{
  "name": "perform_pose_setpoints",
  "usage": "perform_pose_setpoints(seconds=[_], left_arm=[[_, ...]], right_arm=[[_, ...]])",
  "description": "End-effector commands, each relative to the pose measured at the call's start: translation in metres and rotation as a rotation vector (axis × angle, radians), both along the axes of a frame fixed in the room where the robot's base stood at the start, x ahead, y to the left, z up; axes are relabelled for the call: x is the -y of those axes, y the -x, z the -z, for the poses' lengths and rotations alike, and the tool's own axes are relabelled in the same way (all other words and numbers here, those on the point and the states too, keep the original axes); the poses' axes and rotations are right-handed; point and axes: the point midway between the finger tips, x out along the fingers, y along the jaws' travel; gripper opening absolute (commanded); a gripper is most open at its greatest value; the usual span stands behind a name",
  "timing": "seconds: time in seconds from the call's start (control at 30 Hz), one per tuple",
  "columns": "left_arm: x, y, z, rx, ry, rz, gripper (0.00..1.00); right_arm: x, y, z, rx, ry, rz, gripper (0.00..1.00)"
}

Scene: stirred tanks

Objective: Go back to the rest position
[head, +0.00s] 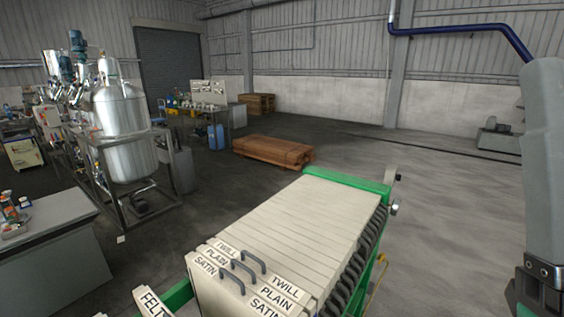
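My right arm (546,160) comes down along the right edge of the head view. Its dark lower end (540,290) is cut off by the bottom right corner, and no fingers show. My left arm and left gripper are not in view. I see nothing held.
A green-framed filter press (388,190) with pale plates stands below centre. Plates with handles at its front read TWILL, PLAIN and SATIN; another reads FELT. A steel tank (122,122) and a grey bench (55,245) are left.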

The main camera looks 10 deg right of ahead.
Motion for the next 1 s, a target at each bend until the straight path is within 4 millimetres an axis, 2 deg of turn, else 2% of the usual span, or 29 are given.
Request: perform_pose_setpoints(seconds=[0.1, 0.13, 0.17, 0.2, 0.37, 0.6, 0.7, 0.83, 0.97, 1.0], left_arm=[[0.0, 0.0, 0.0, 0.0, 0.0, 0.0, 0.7], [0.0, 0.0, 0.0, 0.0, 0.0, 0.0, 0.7], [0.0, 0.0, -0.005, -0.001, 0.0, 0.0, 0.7], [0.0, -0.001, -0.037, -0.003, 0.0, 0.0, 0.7], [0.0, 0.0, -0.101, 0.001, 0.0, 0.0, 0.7], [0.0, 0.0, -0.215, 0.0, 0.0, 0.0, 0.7], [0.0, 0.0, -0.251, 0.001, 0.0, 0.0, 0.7], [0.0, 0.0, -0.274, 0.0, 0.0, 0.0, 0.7], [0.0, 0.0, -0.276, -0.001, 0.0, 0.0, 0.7], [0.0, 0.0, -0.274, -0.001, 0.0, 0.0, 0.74]], right_arm=[[-0.019, -0.044, 0.032, -0.255, -0.136, -0.377, 0.64], [-0.02, -0.054, 0.04, -0.308, -0.187, -0.444, 0.64], [-0.02, -0.055, 0.036, -0.312, -0.227, -0.496, 0.64], [-0.019, -0.054, 0.001, -0.305, -0.218, -0.483, 0.64], [-0.019, -0.054, -0.06, -0.306, -0.216, -0.478, 0.64], [-0.019, -0.055, -0.175, -0.306, -0.216, -0.474, 0.64], [-0.018, -0.055, -0.211, -0.306, -0.215, -0.473, 0.64], [-0.018, -0.055, -0.234, -0.306, -0.215, -0.473, 0.64], [-0.018, -0.055, -0.236, -0.306, -0.216, -0.472, 0.64], [-0.018, -0.055, -0.234, -0.306, -0.216, -0.472, 0.64]])
